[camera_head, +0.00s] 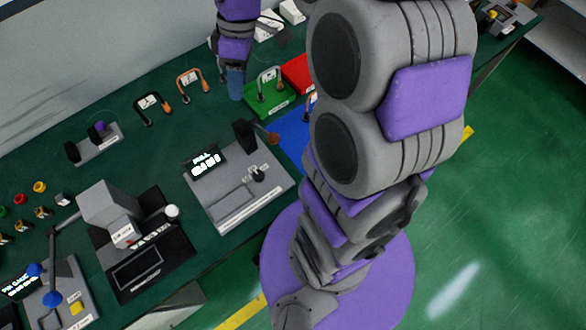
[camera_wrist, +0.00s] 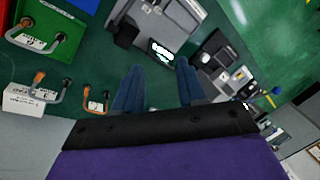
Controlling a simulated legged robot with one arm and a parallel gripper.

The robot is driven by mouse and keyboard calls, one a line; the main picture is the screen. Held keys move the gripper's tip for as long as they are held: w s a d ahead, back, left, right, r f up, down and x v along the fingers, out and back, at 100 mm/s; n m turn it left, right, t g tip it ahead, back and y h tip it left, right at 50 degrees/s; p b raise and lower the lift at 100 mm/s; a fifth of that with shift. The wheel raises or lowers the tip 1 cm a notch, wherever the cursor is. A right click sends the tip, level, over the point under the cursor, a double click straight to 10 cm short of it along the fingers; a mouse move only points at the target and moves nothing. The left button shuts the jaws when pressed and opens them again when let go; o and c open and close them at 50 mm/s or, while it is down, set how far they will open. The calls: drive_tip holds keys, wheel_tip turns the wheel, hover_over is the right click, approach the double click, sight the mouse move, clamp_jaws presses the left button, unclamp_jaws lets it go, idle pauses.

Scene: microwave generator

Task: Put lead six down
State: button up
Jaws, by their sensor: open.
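In the head view, a dark-handled lead (camera_head: 153,105) and an orange-handled lead (camera_head: 190,80) stand left of my gripper (camera_head: 235,92). A grey lead (camera_head: 268,82) stands on the green block to its right. In the wrist view, my gripper's blue fingers (camera_wrist: 160,78) are apart, with nothing held between them. An orange lead (camera_wrist: 96,100) shows just left of the fingers, and another orange-and-grey lead (camera_wrist: 44,86) is farther left. My gripper is open; its contact with the bench is unclear.
A green block (camera_head: 268,103), a red block (camera_head: 298,72) and a blue block (camera_head: 296,138) lie right of my gripper. A grey panel with a display (camera_head: 235,195) and a black-based machine (camera_head: 135,245) stand nearer. Bare bench shows between.

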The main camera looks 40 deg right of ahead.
drive_tip(key=s+a+f+m+h, duration=0.1)
drive_tip(key=s+m, duration=0.9)
drive_tip(key=s, duration=1.3)
drive_tip(key=shift+f+h, duration=0.4)
drive_tip(key=shift+h, duration=0.5)
drive_tip(key=shift+a, duration=0.1)
drive_tip(key=shift+a, duration=0.5)
drive_tip(key=shift+d, duration=0.25)
drive_tip(key=shift+a, duration=0.1)
